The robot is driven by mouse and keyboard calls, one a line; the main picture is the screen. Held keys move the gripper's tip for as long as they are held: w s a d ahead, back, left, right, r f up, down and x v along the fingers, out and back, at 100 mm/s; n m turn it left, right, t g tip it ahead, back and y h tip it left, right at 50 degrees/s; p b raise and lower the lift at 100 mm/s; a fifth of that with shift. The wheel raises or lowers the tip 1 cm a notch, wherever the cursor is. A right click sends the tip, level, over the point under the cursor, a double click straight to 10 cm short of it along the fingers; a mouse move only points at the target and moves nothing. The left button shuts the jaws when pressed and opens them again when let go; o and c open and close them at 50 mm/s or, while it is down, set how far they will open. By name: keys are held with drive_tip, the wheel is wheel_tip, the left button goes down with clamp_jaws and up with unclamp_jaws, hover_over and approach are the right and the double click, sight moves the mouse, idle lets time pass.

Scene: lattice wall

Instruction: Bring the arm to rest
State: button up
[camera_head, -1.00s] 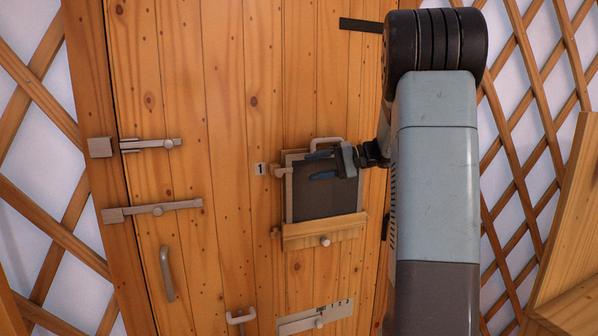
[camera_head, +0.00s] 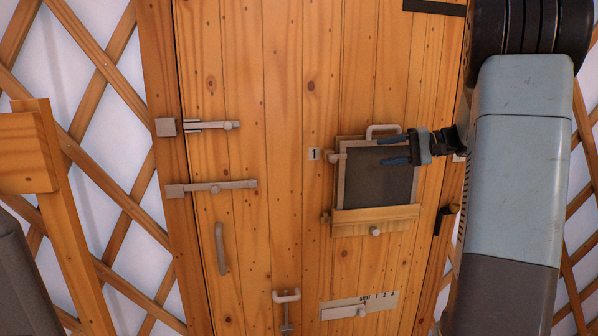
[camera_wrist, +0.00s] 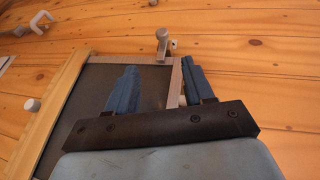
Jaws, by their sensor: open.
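My gripper (camera_head: 392,150) is open, with two blue fingers pointing left in front of the upper right part of a dark framed panel (camera_head: 385,186) on the wooden door. In the wrist view the gripper (camera_wrist: 160,88) shows its fingers apart with nothing between them but the panel's edge behind. I cannot tell whether the fingers touch the panel frame. My arm runs down the right side of the head view.
The wooden door (camera_head: 290,80) carries two metal bolts (camera_head: 215,188), a vertical handle (camera_head: 221,248), a lower latch (camera_head: 286,296) and a numbered slider plate (camera_head: 358,306). A lattice wall (camera_head: 105,130) stands on the left. A wooden post and board (camera_head: 62,200) stand at the far left.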

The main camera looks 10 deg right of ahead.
drive_tip(key=s+a+f+n+g+h, duration=0.1)
drive_tip(key=s+a+g+h, duration=0.4)
drive_tip(key=s+a, duration=0.95)
drive_tip(key=s+f+n+t+h, duration=0.2)
drive_tip(key=s+f+t+h, duration=0.2)
drive_tip(key=s+h, duration=0.5)
drive_tip(key=shift+s+a+f+n+t, duration=0.15)
drive_tip(key=shift+s+f+n+t, duration=0.2)
drive_tip(key=shift+s, duration=3.5)
drive_tip(key=shift+c, duration=0.9)
drive_tip(key=shift+a, duration=0.3)
